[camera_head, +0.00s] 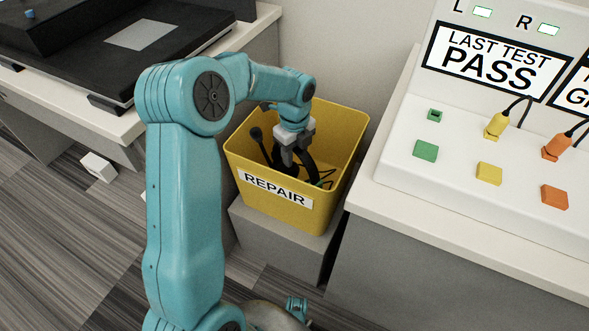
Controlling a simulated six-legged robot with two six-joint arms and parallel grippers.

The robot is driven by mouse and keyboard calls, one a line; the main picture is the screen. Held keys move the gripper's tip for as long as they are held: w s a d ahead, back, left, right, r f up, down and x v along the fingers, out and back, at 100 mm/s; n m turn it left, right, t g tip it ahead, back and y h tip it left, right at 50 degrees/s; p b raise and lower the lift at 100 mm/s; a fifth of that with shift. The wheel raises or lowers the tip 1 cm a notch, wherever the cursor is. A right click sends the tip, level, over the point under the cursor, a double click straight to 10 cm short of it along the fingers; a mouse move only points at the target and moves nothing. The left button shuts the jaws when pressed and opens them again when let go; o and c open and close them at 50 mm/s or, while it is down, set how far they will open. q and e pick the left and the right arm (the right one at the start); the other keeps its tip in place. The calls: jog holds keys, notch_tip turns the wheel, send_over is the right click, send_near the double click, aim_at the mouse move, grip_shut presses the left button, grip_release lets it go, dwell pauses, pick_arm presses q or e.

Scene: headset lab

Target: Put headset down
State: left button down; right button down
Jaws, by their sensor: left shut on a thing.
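A black headset (312,166) is down inside a yellow bin (237,158) labelled REPAIR. Its boom microphone (257,134) sticks up at the bin's left side, and a thin dark cable lies near it on the right. My left gripper (287,160) reaches into the bin from above and is shut on the headset. The lower part of the headset is hidden by the gripper and the bin's front wall. My right gripper is not in view.
The bin stands on a grey block (270,244) between two benches. A test console (465,150) reading LAST TEST PASS, with coloured buttons and plugs, stands at right. A black device (130,50) is on the left bench. A small white box (98,167) lies on the floor.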

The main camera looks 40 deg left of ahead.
aim_at(294, 166)
pick_arm(q)
notch_tip(294, 166, down, 6)
jog(key=shift+r+b, duration=0.15)
jog(key=shift+b, duration=0.85)
jog(key=shift+r, duration=0.15)
jog(key=c, duration=0.7)
grip_release()
notch_tip(294, 166, up, 12)
jog(key=p, duration=0.4)
